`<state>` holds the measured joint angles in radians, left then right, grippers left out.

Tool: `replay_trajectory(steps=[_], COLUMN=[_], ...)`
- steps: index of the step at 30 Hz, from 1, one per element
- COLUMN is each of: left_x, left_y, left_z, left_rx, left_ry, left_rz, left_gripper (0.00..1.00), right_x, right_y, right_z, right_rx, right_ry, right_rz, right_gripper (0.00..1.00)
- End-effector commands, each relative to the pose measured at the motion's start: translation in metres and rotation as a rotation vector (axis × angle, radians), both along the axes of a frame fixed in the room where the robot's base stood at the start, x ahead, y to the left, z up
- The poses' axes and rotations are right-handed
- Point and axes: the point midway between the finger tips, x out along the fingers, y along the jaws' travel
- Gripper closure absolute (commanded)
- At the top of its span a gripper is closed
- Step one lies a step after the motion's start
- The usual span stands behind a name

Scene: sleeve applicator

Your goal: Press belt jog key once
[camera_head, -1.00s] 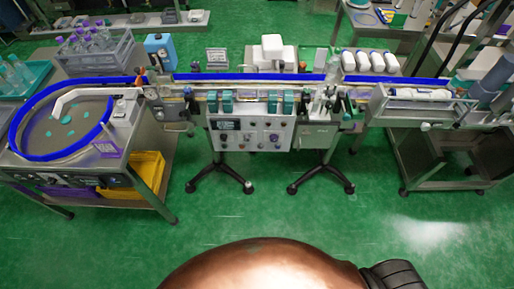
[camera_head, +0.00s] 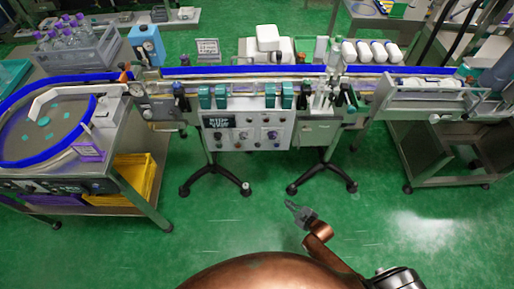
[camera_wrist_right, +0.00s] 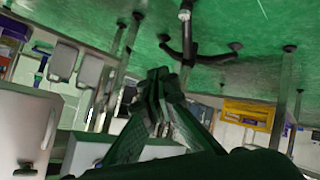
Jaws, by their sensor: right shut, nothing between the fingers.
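The control panel (camera_head: 230,137) hangs on the front of the conveyor, with a small dark display and several knobs and keys. The belt jog key is too small to single out among them. My right gripper (camera_head: 292,207) is shut and empty. In the head view it is over the green floor, below and to the right of the panel, clearly apart from it. In the right wrist view the dark fingers of my right gripper (camera_wrist_right: 158,75) meet at their tips with nothing between them. My left gripper is not in view.
The conveyor (camera_head: 350,70) runs across the back on black-footed stands (camera_head: 322,178). A round turntable (camera_head: 45,130) stands at left above a yellow bin (camera_head: 135,178). A metal cart (camera_head: 440,155) stands at right. The green floor in front is free.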

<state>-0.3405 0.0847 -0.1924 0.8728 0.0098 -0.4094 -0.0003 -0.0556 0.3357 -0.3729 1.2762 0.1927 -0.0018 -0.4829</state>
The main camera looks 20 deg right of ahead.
Motion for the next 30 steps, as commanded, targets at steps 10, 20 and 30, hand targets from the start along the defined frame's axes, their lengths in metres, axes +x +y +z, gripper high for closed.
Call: replay_trajectory(steps=[10, 20, 30], left_x=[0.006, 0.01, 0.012], left_y=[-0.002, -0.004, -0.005], left_z=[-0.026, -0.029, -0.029], left_rx=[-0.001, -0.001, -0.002], left_ry=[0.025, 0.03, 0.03], left_rz=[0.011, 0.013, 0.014], left_gripper=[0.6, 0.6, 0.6], right_x=[0.105, 0.118, 0.119], right_y=[0.085, 0.115, 0.114], right_z=[0.151, 0.206, 0.205], right_rx=[-0.044, -0.054, -0.054], right_ry=[-0.432, -0.57, -0.569], right_rz=[0.264, 0.338, 0.337], right_gripper=[1.0, 1.0, 1.0])
